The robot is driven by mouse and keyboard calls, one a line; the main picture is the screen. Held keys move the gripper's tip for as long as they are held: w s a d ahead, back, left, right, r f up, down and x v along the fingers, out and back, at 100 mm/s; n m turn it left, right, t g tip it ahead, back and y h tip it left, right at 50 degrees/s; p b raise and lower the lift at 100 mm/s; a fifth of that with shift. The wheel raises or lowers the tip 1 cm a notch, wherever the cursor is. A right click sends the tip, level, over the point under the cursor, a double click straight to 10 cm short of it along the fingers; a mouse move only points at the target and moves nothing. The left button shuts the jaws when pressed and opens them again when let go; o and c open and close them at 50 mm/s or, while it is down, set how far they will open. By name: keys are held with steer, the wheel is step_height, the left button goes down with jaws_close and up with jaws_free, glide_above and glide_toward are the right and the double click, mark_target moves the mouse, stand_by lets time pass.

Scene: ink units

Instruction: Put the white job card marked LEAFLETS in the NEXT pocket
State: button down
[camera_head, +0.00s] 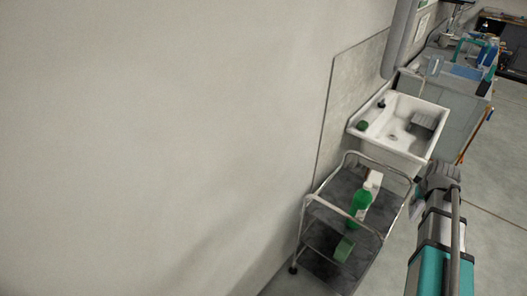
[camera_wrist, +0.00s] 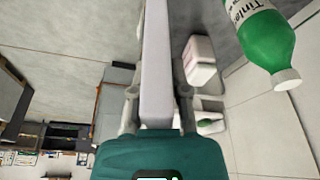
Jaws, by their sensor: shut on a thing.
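My gripper (camera_wrist: 158,108) is shut on a pale, flat, long piece that I take for the white job card (camera_wrist: 157,60). In the wrist view it runs from between the fingers to the top edge. It is seen nearly edge-on, and no LEAFLETS marking can be read. In the head view my gripper (camera_head: 440,178) is at the right, beside the sink and trolley; whether the card shows there is unclear. I cannot make out a NEXT pocket in either view.
A metal trolley (camera_head: 312,197) stands by the wall with a green bottle (camera_head: 360,203), also in the wrist view (camera_wrist: 262,40), and a white container (camera_wrist: 198,62). Behind it is a white sink (camera_head: 394,152), then a cluttered bench (camera_head: 452,95). Floor at right is clear.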

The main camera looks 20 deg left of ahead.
step_height(320, 180, up, 5)
steer(key=p, duration=0.3)
steer(key=shift+p, duration=0.4)
steer(key=shift+s, duration=0.2)
